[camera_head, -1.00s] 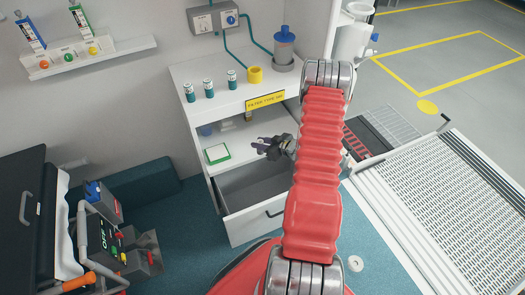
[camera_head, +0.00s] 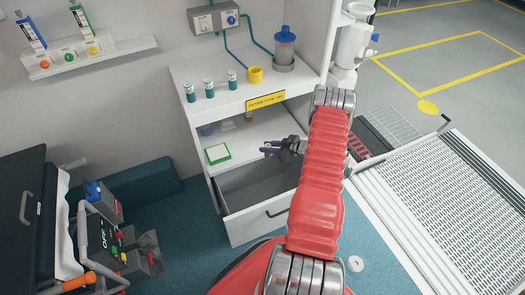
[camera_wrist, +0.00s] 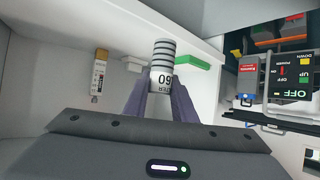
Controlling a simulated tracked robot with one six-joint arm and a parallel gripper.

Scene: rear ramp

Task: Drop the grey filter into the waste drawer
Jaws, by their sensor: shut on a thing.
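My gripper (camera_head: 270,150) is shut on the grey filter (camera_wrist: 162,66), a small cylinder with pale and dark bands and a printed label. In the wrist view its lower part sits between the two fingers. In the head view the filter is too small to make out clearly. The waste drawer (camera_head: 258,221) is the pulled-out white drawer at the bottom of the cabinet, with a dark grey inside. My gripper appears above the drawer's far right part, near the shelf; the exact height is hard to tell. My red arm hides the drawer's right end.
The cabinet top (camera_head: 215,105) holds several teal-capped vials, a yellow cup (camera_head: 254,75) and a blue-topped bottle (camera_head: 284,50). A control box (camera_head: 104,240) stands at left.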

